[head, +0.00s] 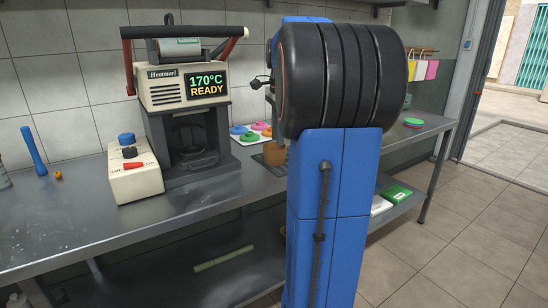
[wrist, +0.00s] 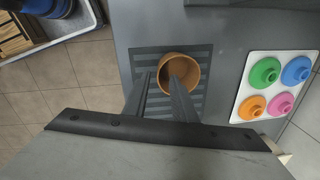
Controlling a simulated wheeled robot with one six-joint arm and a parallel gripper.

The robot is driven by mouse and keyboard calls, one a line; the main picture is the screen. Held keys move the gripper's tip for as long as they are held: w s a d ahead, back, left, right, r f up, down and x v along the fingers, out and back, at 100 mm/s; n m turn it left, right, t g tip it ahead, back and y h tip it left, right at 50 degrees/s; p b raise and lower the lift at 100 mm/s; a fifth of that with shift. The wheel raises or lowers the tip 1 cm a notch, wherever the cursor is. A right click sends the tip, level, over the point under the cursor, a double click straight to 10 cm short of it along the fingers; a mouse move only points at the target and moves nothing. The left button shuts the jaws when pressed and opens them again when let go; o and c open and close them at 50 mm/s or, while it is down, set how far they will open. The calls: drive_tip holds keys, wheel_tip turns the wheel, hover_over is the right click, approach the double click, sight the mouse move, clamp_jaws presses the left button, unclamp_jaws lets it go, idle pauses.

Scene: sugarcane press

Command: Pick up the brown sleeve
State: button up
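The brown sleeve (wrist: 189,66) is a hollow round tube, seen from above in the wrist view. It stands on a dark ribbed mat (wrist: 145,58) on the grey bench. In the head view the sleeve (head: 273,153) shows beside my blue arm, partly hidden by it. My gripper (wrist: 160,76) is open, its two dark fingers pointing down toward the sleeve. The left finger lies to the left of the sleeve; the right finger overlaps its mouth in the picture. I cannot tell their height or whether they touch it. My arm hides my gripper in the head view.
A white tray (wrist: 243,84) with several coloured round pieces lies right of the sleeve in the wrist view. A heat press (head: 188,90) and a control box (head: 135,178) stand left on the bench (head: 75,220). A blue handle-like object (head: 33,150) stands farther left.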

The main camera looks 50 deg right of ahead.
sight(278, 159)
drive_tip(key=shift+w+d+f, duration=0.1)
drive_tip(key=shift+w+f, duration=0.05)
drive_tip(key=shift+f, duration=2)
drive_tip(key=shift+w+d+f, duration=0.1)
drive_tip(key=shift+w+f, duration=0.05)
drive_tip(key=shift+f, duration=2)
drive_tip(key=shift+c, duration=0.3)
clamp_jaws()
